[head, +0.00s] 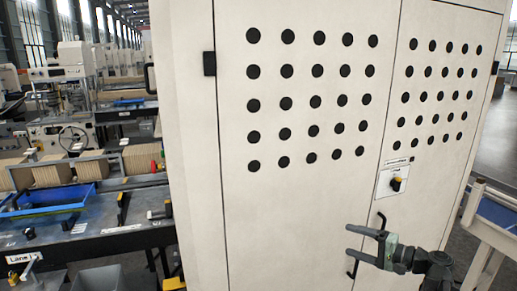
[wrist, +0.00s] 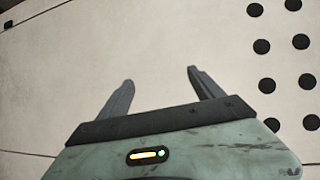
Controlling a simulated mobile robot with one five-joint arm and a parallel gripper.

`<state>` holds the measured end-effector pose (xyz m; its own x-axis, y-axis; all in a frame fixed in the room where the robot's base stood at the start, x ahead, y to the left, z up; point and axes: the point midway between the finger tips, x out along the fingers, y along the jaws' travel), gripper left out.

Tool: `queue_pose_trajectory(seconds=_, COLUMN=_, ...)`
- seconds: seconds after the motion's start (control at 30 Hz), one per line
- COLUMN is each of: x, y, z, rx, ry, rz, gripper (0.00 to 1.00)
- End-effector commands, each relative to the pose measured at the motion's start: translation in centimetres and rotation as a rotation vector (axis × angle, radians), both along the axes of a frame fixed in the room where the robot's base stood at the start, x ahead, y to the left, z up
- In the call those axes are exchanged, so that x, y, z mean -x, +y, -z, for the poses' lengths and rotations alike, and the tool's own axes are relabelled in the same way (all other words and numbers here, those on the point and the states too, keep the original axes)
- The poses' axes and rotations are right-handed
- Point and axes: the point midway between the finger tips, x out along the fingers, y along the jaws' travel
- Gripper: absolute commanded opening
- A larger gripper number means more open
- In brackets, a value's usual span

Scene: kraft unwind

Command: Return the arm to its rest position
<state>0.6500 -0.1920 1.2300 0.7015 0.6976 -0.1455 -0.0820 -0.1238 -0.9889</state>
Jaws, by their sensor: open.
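My gripper (head: 350,241) is at the lower right of the head view, in front of a tall cream cabinet (head: 260,215). Its two fingers are apart with nothing between them. In the wrist view the open fingers of my gripper (wrist: 158,82) point at the cabinet's plain panel (wrist: 110,50), with round dark holes at the right. A dark door handle (head: 353,262) shows just behind the fingers in the head view; I cannot tell whether they touch it.
A rotary switch (head: 396,184) with a label sits on the right door. A workbench (head: 90,235) with a blue tray (head: 50,200) stands at the left. A white-framed rail (head: 490,225) stands at the right. A grey bin (head: 100,279) is at the lower left.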

Motion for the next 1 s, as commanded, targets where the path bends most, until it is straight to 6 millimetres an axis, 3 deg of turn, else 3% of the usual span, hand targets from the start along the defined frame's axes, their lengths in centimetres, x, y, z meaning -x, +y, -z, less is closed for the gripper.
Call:
queue_pose_trajectory(seconds=0.03, x=-0.8, y=4.6, z=2.2, rx=0.042, ry=0.032, rz=-0.078, gripper=0.76)
queue_pose_trajectory(seconds=0.2, x=-0.9, y=17.5, z=9.2, rx=0.251, ry=0.158, rz=-0.317, gripper=0.76)
queue_pose_trajectory(seconds=0.3, x=0.7, y=23.5, z=13.4, rx=0.412, ry=0.226, rz=-0.446, gripper=0.76)
queue_pose_trajectory(seconds=0.43, x=3.7, y=28.5, z=19.0, rx=0.672, ry=0.311, rz=-0.595, gripper=0.76)
queue_pose_trajectory(seconds=0.5, x=5.2, y=29.2, z=21.6, rx=0.834, ry=0.357, rz=-0.650, gripper=0.76)
queue_pose_trajectory(seconds=0.6, x=6.5, y=27.3, z=23.7, rx=1.032, ry=0.424, rz=-0.675, gripper=0.76)
queue_pose_trajectory(seconds=0.8, x=7.5, y=20.8, z=24.8, rx=1.287, ry=0.547, rz=-0.635, gripper=0.76)
queue_pose_trajectory(seconds=0.9, x=7.6, y=19.4, z=24.8, rx=1.335, ry=0.574, rz=-0.625, gripper=0.76)
queue_pose_trajectory(seconds=1.0, x=7.7, y=19.2, z=24.8, rx=1.338, ry=0.580, rz=-0.625, gripper=0.76)
